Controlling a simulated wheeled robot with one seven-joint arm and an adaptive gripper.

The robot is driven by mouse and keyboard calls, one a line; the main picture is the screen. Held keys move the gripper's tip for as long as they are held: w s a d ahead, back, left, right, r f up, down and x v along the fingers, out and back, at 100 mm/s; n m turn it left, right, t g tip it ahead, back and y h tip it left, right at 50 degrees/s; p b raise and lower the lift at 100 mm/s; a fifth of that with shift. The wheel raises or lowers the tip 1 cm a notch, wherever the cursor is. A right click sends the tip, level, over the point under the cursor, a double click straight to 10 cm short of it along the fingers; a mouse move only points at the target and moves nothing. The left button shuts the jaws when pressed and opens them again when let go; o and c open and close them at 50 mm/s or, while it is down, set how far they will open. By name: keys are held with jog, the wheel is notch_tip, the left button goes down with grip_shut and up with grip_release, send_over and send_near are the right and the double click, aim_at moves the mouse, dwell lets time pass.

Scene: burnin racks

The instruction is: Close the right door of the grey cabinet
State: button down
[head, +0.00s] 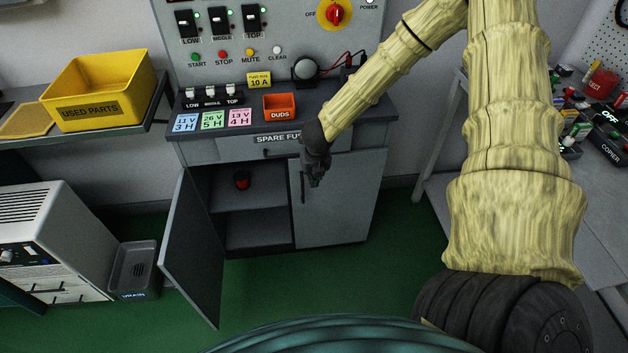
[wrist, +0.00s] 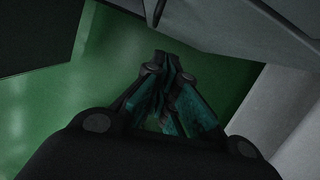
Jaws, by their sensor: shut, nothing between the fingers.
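The grey cabinet (head: 270,245) stands under the test bench. Its right door (head: 345,205) looks flush or nearly flush with the front; I cannot tell whether a small gap remains. A dark vertical handle (head: 302,187) is near its left edge. The left door (head: 192,250) is swung wide open toward me. My gripper (head: 315,180) is in front of the right door's upper left part, near the handle; contact is unclear. In the wrist view my gripper (wrist: 171,62) is shut and empty, pointing at a grey panel above the green floor.
An orange bin (head: 279,107) is on the worktop. A grey tray (head: 135,268) and a white appliance (head: 45,245) stand at left. Green floor (head: 300,285) is free before the cabinet.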

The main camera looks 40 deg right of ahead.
jog(key=v, duration=0.7)
jog(key=shift+s+f, duration=0.1)
jog(key=s+a+f+n+h, duration=0.1)
jog(key=s+a+f+n, duration=0.4)
jog(key=n, duration=0.5)
jog(key=s+a+f+n+h, duration=0.1)
jog(key=s+a+f+n, duration=0.1)
jog(key=s+f+n, duration=0.7)
jog(key=s+a+f+n+g+y, duration=0.1)
jog(key=s+a+f+n, duration=0.2)
jog(key=s+n, duration=0.6)
jog(key=s+a+f+n+g+y, duration=0.1)
jog(key=s+a+f+n+y, duration=0.1)
jog(key=s+a+n, duration=0.6)
jog(key=s+f+n, duration=0.1)
jog(key=n, duration=0.2)
jog(key=shift+a+f+n+g, duration=0.2)
jog(key=shift+a+n+g, duration=0.1)
jog(key=shift+n, duration=0.1)
jog(key=shift+s+d, duration=0.1)
jog(key=shift+d, duration=0.05)
